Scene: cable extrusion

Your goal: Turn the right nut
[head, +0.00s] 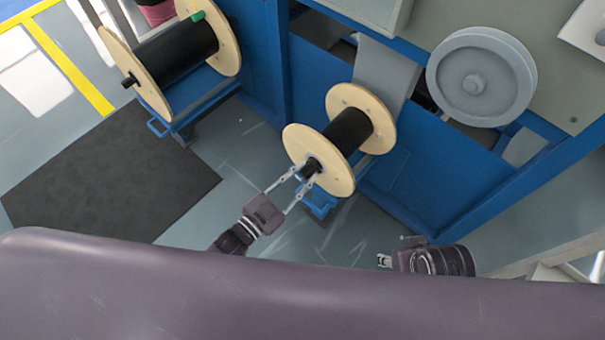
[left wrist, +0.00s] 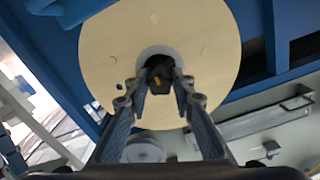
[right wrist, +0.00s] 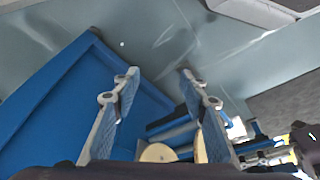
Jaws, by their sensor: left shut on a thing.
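The right nut (head: 312,167) is the dark piece at the near end of the right spool's axle. In the left wrist view the dark nut (left wrist: 159,68) sits in the middle of the round wooden flange. My left gripper (head: 306,179) is shut on it, with a finger on each side; the fingertips (left wrist: 164,88) hide part of it. My right gripper (head: 384,261) is well to the right of the spool, apart from it. In the right wrist view its fingers (right wrist: 160,75) are spread, with nothing between them.
The right spool (head: 340,186) has wooden flanges and black cable, and sits beside the blue machine frame (head: 430,185). A second cable spool (head: 228,45) stands at upper left above a dark mat (head: 110,185). A grey wheel (head: 500,80) is at upper right. Grey floor is free between mat and frame.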

